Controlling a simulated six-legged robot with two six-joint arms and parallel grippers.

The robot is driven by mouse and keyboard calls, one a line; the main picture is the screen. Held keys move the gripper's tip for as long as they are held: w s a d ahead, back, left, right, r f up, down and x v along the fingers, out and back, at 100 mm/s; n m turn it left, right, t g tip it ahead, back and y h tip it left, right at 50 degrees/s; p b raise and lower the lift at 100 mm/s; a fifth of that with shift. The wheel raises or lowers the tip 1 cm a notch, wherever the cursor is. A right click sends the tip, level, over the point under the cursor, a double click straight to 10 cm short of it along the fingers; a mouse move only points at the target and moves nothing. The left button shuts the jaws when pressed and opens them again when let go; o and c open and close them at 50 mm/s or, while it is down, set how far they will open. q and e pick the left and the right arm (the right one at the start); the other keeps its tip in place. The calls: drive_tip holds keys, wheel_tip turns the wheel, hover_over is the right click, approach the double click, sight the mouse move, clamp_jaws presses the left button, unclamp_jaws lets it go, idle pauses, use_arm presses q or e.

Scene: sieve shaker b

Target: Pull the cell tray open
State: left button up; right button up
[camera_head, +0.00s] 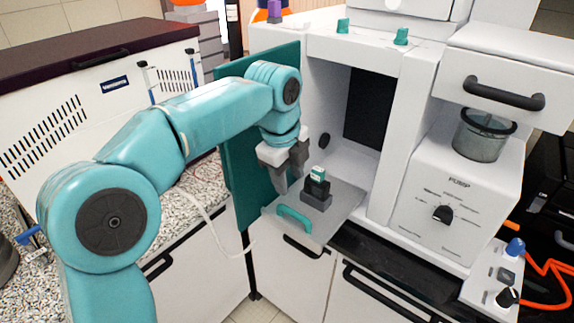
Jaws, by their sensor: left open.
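The cell tray (338,202) is a grey plate that sticks out from the front of the white instrument's open compartment. A teal handle (294,218) is at its front edge. A dark holder (316,192) stands on the tray, with a small teal-and-white piece (318,173) at its top. My left gripper (289,180) is open, pointing down, just left of the holder and above the tray's left side. It seems to hold nothing, and whether a finger touches the tray is unclear. My right gripper is not in view.
A teal door (250,120) stands swung open behind my left arm. A white unit with a knob (443,214) and a drawer with a dark handle (504,96) are at right. White cabinets (290,270) are below the tray. Orange cable lies at far right.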

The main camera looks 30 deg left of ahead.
use_arm(q)
drive_tip(key=shift+s+r, duration=0.15)
drive_tip(key=shift+r, duration=0.6)
drive_tip(key=shift+s+r, duration=0.15)
drive_tip(key=shift+r, duration=0.6)
drive_tip(key=shift+s, duration=0.1)
